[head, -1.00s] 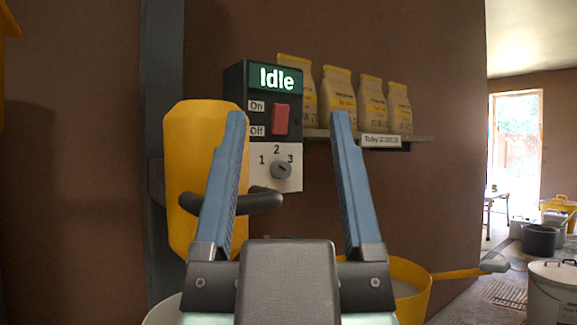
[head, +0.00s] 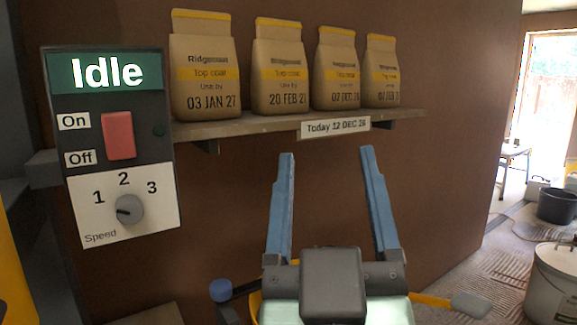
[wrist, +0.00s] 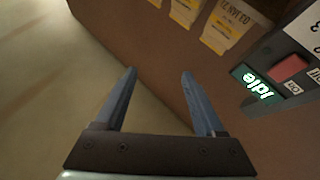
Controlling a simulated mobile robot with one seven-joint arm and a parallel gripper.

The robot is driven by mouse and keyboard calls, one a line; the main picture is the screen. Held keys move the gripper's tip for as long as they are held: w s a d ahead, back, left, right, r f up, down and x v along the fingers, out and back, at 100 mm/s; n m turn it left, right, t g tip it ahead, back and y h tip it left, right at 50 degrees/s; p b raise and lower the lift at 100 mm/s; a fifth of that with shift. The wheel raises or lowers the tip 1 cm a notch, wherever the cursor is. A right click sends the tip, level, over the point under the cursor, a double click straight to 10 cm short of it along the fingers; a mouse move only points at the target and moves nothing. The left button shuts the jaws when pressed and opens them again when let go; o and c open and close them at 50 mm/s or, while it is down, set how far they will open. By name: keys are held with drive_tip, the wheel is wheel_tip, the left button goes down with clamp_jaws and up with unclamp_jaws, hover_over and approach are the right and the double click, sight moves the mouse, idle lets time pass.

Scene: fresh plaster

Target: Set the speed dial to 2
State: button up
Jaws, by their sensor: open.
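The speed dial (head: 129,210) is a round grey knob on a white plate marked 1, 2 and 3, low on a dark control box (head: 94,121). A dark mark shows on the knob's left side, nearer the 1 than the 2 or 3; its exact setting is hard to tell. My gripper (head: 327,150) is open and empty, in front of the wall to the right of the box, apart from the dial. The wrist view shows its spread fingers (wrist: 159,72) with nothing between them; the box is at that view's right edge, its dial out of sight.
A shelf (head: 245,126) with several top coat bags (head: 204,70) is on the wall right of the box. A white bucket (head: 556,290) stands at the right.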

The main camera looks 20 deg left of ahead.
drive_tip(key=a+f+n+g+y+p, duration=0.3)
drive_tip(key=a+n+g+y+p, duration=0.15)
drive_tip(key=a+p, duration=0.25)
drive_tip(key=n+g+y+p, duration=0.4)
drive_tip(key=g+p, duration=0.3)
approach(130, 213)
drive_tip(key=shift+h, duration=0.25)
drive_tip(key=p+x, duration=0.2)
drive_tip(key=x, duration=0.6)
drive_tip(key=shift+w+a+r, duration=0.1)
drive_tip(key=shift+w+a, duration=0.05)
drive_tip(key=shift+a, duration=0.2)
clamp_jaws()
